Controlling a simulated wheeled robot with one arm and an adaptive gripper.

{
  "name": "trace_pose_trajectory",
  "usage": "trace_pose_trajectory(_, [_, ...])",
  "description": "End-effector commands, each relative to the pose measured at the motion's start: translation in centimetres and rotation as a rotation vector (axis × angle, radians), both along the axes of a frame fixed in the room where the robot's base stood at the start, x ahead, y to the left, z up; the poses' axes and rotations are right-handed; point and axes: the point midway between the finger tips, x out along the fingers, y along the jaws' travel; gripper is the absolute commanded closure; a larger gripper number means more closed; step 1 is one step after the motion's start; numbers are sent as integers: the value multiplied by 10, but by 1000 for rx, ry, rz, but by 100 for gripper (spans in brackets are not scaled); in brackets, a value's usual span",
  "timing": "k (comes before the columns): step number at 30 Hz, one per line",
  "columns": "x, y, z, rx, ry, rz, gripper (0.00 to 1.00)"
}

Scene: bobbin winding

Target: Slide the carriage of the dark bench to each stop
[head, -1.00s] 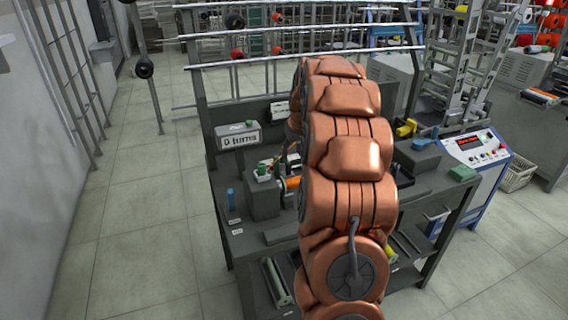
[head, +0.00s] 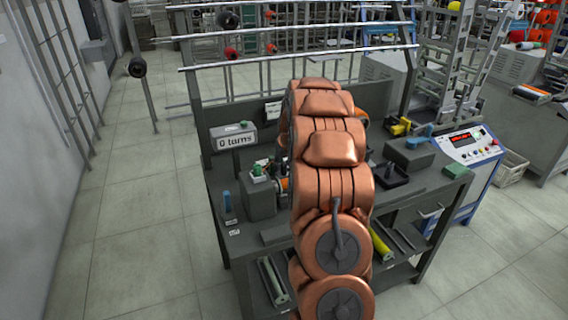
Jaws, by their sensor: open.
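The dark bench (head: 270,216) stands in the middle of the head view. On its left are a grey block-shaped unit (head: 260,200) with a green knob (head: 257,169) on top and an orange part (head: 284,184) beside it. A box sign reading "0 turns" (head: 236,141) stands at the back left. My copper arm reaches over the middle of the bench and covers much of its top. I cannot make out the carriage or its stops. My gripper is hidden behind the arm.
A small black fixture (head: 390,176), a dark box (head: 410,153) and a green block (head: 455,170) are on the bench's right. A control panel (head: 470,147) stands beyond. Metal rails (head: 300,60) cross behind the bench. The floor at left (head: 130,220) is clear.

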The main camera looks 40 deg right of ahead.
Motion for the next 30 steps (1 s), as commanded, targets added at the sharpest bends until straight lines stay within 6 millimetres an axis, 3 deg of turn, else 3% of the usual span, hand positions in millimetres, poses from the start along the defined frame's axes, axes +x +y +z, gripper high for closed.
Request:
trace_pose_trajectory(4, [0,0,0,0,0,-1,56])
trace_pose_trajectory(17, [0,-1,0,-1,0,-1,100])
trace_pose_trajectory(30, [0,-1,0,-1,0,-1,100])
